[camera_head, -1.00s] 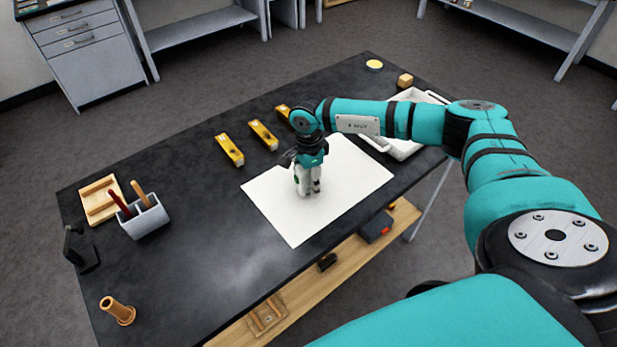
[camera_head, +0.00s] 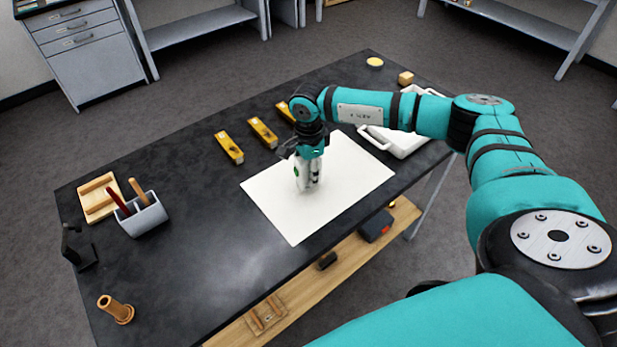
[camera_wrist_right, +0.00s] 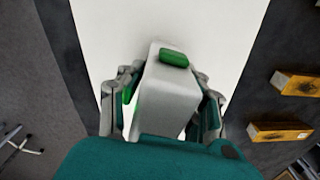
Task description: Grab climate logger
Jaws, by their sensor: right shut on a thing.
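The climate logger appears to be the pale box with a green patch (camera_wrist_right: 168,88) in the right wrist view. In the head view it shows as a small white body with a green spot (camera_head: 299,173), over the white sheet (camera_head: 350,185). My right gripper (camera_head: 309,181) points down and is shut on it, with a finger on each side in the wrist view. The gripper partly hides the logger. I cannot tell for sure whether its bottom is clear of the sheet. My left gripper is not in view.
Several yellow blocks (camera_head: 229,148) lie behind the sheet. A white tray (camera_head: 408,149) is at the back right, partly behind my arm. A grey holder with tools (camera_head: 145,217), a wooden tray (camera_head: 99,198) and a brown peg (camera_head: 116,310) stand left. The black table's front left is clear.

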